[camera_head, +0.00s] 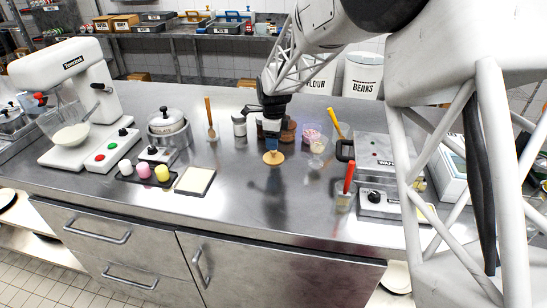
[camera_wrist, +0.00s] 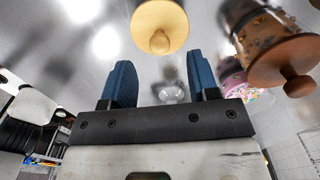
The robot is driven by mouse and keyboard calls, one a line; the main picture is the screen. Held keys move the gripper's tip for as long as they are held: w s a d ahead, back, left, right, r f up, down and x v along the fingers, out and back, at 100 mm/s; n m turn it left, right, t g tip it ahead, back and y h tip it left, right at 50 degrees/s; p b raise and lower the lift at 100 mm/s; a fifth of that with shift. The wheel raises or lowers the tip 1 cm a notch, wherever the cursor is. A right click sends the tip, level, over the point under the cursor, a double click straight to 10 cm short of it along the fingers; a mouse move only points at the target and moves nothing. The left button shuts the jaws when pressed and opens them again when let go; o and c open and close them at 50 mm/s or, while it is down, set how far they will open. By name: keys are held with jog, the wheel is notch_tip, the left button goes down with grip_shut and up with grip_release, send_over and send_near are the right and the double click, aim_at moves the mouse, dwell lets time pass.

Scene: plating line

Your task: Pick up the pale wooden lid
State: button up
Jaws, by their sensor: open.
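The pale wooden lid (camera_head: 273,157), a round disc with a knob, is on the metal counter just below my gripper in the head view. In the wrist view the lid (camera_wrist: 160,22) is at the top centre, its knob facing the camera. My gripper (camera_head: 271,143) points down above it. Its two blue fingers (camera_wrist: 160,82) are apart with nothing between them in the wrist view. The lid is beyond the fingertips and apart from them.
A jar with a darker wooden lid (camera_wrist: 283,65) stands close by on the right in the wrist view. A pink jar (camera_head: 311,131) and a glass cup (camera_head: 318,148) stand right of my gripper. The counter in front (camera_head: 250,205) is clear.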

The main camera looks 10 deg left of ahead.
jog(key=shift+f, duration=2.6)
jog(key=c, duration=1)
jog(key=shift+r, duration=0.15)
jog(key=shift+r, duration=0.55)
jog(key=shift+s+d+r, duration=0.1)
jog(key=shift+s+r, duration=0.05)
jog(key=shift+r, duration=0.45)
jog(key=shift+s+r, duration=0.15)
jog(key=shift+r, duration=0.4)
jog(key=s+d, duration=0.2)
jog(key=s, duration=0.2)
jog(key=s+d+r, duration=0.1)
jog(key=s+d, duration=0.1)
jog(key=s, duration=0.3)
jog(key=s+d, duration=0.2)
jog(key=s, duration=0.3)
jog(key=shift+d+r, duration=0.15)
